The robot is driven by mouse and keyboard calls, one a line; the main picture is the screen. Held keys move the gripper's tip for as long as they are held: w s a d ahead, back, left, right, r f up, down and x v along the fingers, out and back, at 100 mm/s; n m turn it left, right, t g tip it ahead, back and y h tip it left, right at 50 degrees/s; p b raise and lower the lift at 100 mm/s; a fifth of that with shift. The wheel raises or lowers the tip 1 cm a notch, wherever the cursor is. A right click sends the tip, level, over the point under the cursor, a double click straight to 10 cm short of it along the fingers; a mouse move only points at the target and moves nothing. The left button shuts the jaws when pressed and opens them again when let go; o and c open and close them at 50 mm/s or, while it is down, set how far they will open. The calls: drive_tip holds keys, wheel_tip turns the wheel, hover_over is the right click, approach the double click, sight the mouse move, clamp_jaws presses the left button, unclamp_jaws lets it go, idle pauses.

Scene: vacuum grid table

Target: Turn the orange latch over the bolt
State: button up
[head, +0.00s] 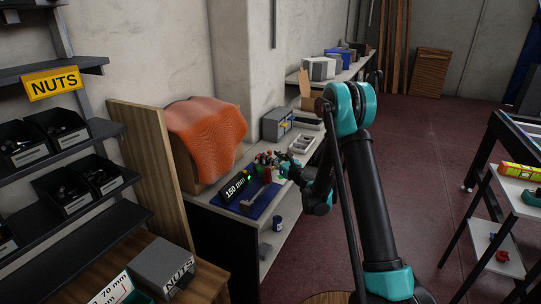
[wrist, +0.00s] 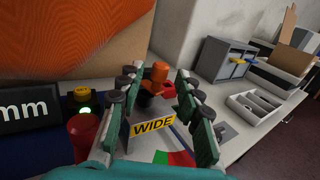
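My gripper (wrist: 160,73) is open in the wrist view, with its green, black-padded fingers spread wide. An upright orange piece (wrist: 159,76) with a rounded top, probably the latch, shows between the fingertips, with visible gaps on both sides. A dark and red part (wrist: 169,90) sits at its foot; I cannot tell whether this is the bolt. A yellow "WIDE" label (wrist: 154,125) stands between the fingers, nearer the camera. In the head view my gripper (head: 284,169) is over the grey bench, beside a small cluster of red and green parts; the latch cannot be made out there.
A "150 mm" display (head: 236,187) stands on a blue mat (head: 259,207). A red cylinder (wrist: 84,137) is close to the left finger. An orange-draped block (head: 205,132) rises behind. A grey drawer box (wrist: 220,62) and grey tray (wrist: 263,106) are to the right.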

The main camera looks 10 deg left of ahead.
drive_tip(key=shift+o, duration=0.4)
drive_tip(key=shift+d, duration=0.15)
drive_tip(key=n+g+y, duration=0.5)
drive_tip(key=n+g, duration=0.1)
drive_tip(key=g, duration=0.2)
approach(270, 151)
drive_tip(key=x, duration=1)
drive_tip(key=shift+s+f, duration=0.1)
drive_tip(key=shift+f, duration=0.3)
drive_tip(key=shift+c, duration=0.6)
clamp_jaws()
